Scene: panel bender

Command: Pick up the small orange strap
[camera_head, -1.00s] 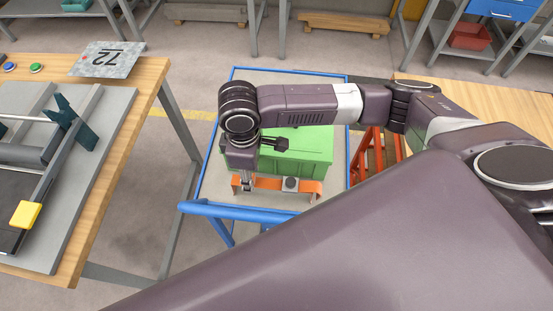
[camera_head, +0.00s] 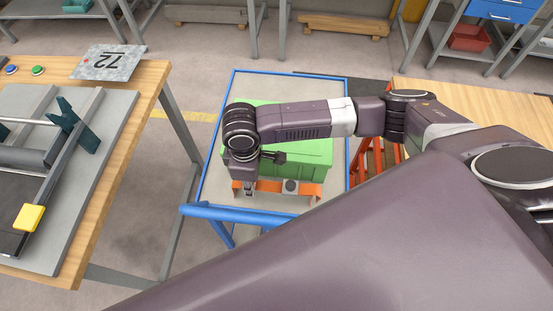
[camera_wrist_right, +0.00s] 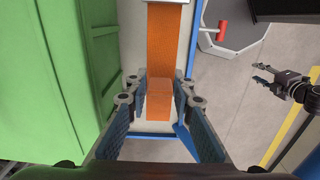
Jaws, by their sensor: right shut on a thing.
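The orange strap (camera_head: 305,188) lies at the near end of the blue-framed cart, in front of the green box. In the right wrist view, the strap (camera_wrist_right: 172,45) runs down from the top edge, with its lower end between my right fingers. My right gripper (camera_wrist_right: 159,93) is shut on that end, one finger on each side. In the head view, my right gripper (camera_head: 249,189) points down at the strap's left end, partly hidden by the wrist. My left gripper (camera_wrist_right: 264,74) shows small at the right of the right wrist view, its fingers apart and empty.
The green box (camera_head: 305,155) stands just behind the strap, close to my right gripper. The blue cart rail (camera_head: 255,213) runs in front. A wooden table (camera_head: 130,130) with a bending device is at left. Open floor lies between table and cart.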

